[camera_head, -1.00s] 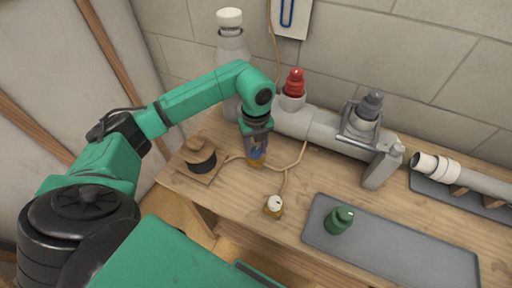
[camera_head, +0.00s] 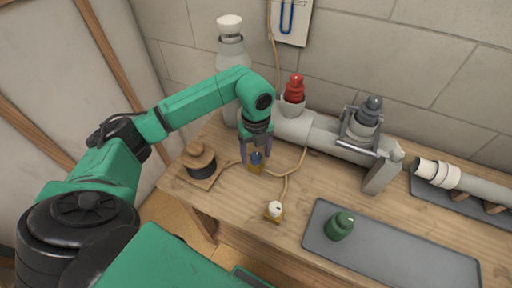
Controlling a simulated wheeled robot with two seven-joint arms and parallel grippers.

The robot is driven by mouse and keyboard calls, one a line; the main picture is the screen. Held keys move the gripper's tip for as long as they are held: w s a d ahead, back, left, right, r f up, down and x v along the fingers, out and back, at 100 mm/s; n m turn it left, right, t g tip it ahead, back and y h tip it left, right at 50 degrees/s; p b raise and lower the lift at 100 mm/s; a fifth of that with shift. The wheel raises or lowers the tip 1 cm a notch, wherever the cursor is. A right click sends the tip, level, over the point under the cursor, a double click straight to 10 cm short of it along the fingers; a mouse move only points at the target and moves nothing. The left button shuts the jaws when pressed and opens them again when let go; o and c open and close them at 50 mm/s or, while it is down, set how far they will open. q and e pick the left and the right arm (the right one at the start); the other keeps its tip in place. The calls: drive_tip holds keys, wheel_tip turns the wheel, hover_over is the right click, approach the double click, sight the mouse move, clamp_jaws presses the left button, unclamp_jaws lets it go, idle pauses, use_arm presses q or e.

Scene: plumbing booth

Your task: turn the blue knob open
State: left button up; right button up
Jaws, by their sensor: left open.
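The blue knob (camera_head: 256,158) is small and sits on a brass-coloured base on the wooden bench, in the middle of the head view. My left gripper (camera_head: 256,160) is open and points down over the knob. Its two fingers show to the left and right of the knob; I cannot tell whether they touch it. The knob's marking is too small to read. My right gripper is not in view.
A white knob (camera_head: 275,209) stands in front of the blue one. A grey pipe (camera_head: 330,135) with red (camera_head: 294,88) and grey (camera_head: 371,108) caps lies behind. A tray (camera_head: 400,252) holds a green piece (camera_head: 341,225). A wooden-topped black piece (camera_head: 200,162) stands left.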

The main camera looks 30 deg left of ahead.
use_arm(q)
wheel_tip(320, 180, up, 9)
wheel_tip(320, 180, up, 6)
hover_over(256, 155)
drive_tip(key=shift+s+f, duration=0.1)
drive_tip(key=shift+f, duration=0.1)
drive_tip(key=shift+f, duration=0.1)
